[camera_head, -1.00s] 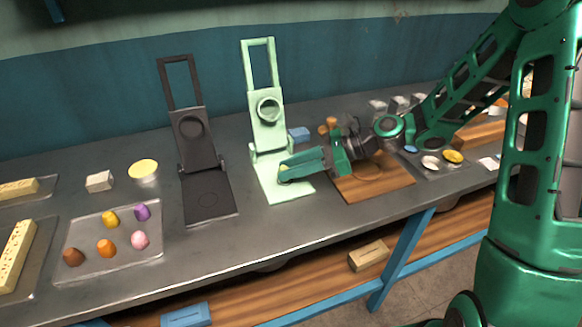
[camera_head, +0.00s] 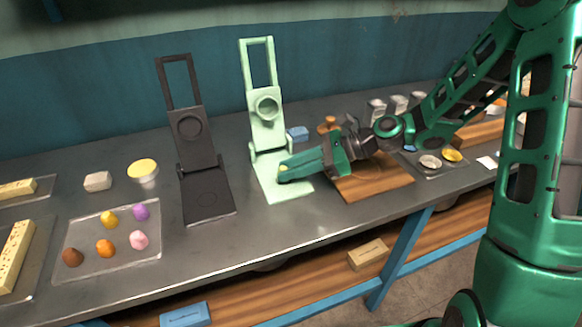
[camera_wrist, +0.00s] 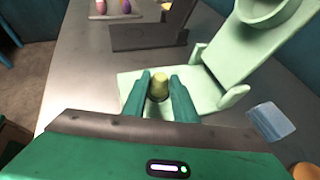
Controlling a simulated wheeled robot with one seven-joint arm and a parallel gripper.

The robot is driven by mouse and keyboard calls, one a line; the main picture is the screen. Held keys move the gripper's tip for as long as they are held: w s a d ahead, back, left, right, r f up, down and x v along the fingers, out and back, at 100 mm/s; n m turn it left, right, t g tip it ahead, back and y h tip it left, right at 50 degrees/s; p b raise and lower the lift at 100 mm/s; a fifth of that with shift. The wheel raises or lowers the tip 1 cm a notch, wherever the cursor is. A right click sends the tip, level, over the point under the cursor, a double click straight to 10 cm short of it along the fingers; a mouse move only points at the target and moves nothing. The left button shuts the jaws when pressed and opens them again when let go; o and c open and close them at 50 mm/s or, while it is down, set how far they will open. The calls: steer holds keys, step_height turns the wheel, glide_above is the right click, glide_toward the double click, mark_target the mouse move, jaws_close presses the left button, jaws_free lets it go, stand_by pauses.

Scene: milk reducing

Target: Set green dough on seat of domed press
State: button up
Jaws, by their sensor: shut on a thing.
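The pale green press (camera_head: 266,118) stands open on the bench, its upper plate with a raised round part tilted up and its flat base (camera_head: 297,192) lying toward the front. My gripper (camera_head: 283,172) is over this base, coming from the right. In the wrist view my gripper (camera_wrist: 160,77) is shut on the yellow-green dough (camera_wrist: 159,86), a small rounded lump between the two fingers. The base (camera_wrist: 128,82) shows around and beneath it. Whether the dough touches the base I cannot tell. A dark press (camera_head: 195,140) with a flat round mark stands open to the left.
A clear tray (camera_head: 75,222) with several coloured dough lumps lies at the left. A blue block (camera_head: 298,134) sits behind my gripper, and a wooden board (camera_head: 385,187) lies under my arm. Bare bench is in front of the presses.

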steer(key=shift+f, duration=0.15)
stand_by(0.8)
steer(key=o, duration=1.1)
